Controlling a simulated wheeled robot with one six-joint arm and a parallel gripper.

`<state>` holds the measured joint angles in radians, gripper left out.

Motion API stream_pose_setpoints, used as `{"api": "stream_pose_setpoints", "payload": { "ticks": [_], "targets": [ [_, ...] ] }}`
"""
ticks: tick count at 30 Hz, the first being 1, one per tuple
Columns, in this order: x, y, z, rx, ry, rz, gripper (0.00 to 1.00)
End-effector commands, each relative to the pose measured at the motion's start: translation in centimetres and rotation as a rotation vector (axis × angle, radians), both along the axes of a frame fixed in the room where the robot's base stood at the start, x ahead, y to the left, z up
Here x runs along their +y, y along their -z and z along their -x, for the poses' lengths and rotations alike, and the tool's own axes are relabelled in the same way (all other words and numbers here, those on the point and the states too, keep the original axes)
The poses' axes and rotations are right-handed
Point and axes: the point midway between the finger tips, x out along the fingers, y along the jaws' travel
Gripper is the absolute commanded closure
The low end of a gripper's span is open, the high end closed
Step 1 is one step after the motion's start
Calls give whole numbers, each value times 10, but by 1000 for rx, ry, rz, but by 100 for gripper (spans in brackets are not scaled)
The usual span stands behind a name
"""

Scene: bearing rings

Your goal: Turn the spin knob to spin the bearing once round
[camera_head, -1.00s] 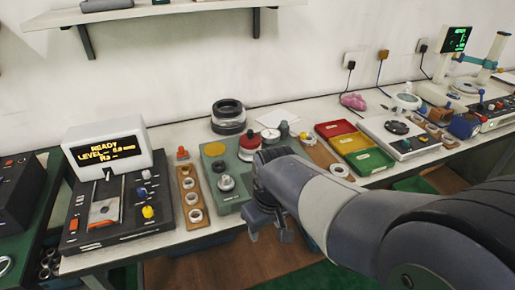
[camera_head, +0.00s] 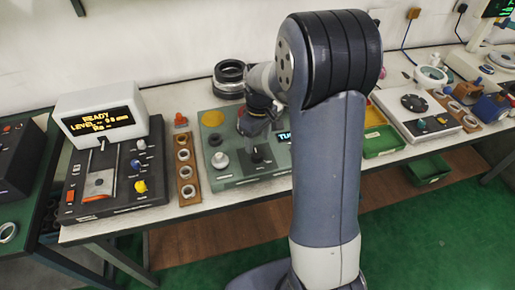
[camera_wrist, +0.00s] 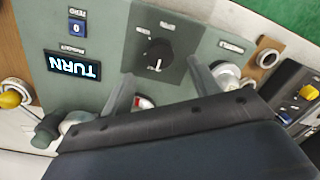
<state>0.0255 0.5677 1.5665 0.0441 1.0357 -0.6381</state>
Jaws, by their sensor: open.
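A black knob with a white pointer line sits on a dark square plate of the green station; it is in the wrist view (camera_wrist: 158,55) and the head view (camera_head: 260,154). Its label is too small to read. My gripper (camera_wrist: 160,72) is open and empty, with its fingertips apart on either side of the knob in the picture; I cannot tell whether they touch it. In the head view my gripper (camera_head: 252,128) hangs just above and behind the knob. A lit TURN display (camera_wrist: 73,67) is on the station. A bearing being spun is not clearly visible; my wrist hides part of the station.
A silver round part (camera_wrist: 226,74) stands close beside one finger. A dark ring stack (camera_head: 229,77) stands behind.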

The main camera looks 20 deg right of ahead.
Motion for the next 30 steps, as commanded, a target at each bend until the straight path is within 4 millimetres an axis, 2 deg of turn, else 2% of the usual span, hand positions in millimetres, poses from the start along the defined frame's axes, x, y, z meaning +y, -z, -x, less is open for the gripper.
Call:
{"api": "stream_pose_setpoints", "payload": {
  "ticks": [3,9,21,30],
  "targets": [
    [1,23,2,5,0,0,42],
    [2,48,1,1,0,0,42],
    [2,55,1,-1,1,0,42],
    [2,55,1,-1,1,0,66]
  ]
}}
